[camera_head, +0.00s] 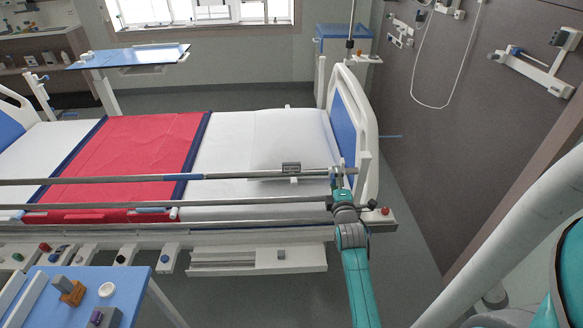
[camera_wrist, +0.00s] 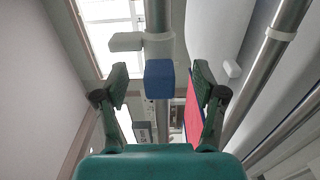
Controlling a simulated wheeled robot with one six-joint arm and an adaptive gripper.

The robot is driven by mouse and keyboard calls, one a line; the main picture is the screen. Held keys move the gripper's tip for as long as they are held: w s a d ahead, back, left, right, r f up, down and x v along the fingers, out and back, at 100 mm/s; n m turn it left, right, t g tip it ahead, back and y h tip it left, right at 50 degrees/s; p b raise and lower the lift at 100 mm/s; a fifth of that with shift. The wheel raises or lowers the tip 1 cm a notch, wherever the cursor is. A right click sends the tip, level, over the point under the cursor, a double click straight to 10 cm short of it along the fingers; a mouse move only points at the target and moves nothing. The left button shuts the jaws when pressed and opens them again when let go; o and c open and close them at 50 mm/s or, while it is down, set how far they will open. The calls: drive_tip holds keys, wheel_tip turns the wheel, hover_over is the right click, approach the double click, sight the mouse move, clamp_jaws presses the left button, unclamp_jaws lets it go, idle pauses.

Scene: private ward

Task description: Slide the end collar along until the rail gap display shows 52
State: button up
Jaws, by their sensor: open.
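The bed's upper side rail (camera_head: 120,181) runs lengthwise along the near side. A small dark display (camera_head: 291,168) stands on it by the pillow; its digits are too small to read. A dark panel (camera_wrist: 141,134), perhaps the same display, shows low in the wrist view. My gripper (camera_head: 340,182) is at the rail's right end, and the collar there is mostly hidden in the head view. In the wrist view, a pale collar (camera_wrist: 153,40) surrounds a rail, with a blue block (camera_wrist: 159,78) before it. My gripper (camera_wrist: 160,88) is open, its fingers either side of the block with visible gaps.
The white headboard (camera_head: 358,120) stands close behind my gripper. Lower rails (camera_head: 110,210) run beneath the upper one. A pillow (camera_head: 290,130) lies beyond it. A blue table (camera_head: 75,290) with small items stands at front left.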

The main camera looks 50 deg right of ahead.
drive_tip(key=v, duration=0.8)
idle(0.4)
drive_tip(key=o, duration=0.6)
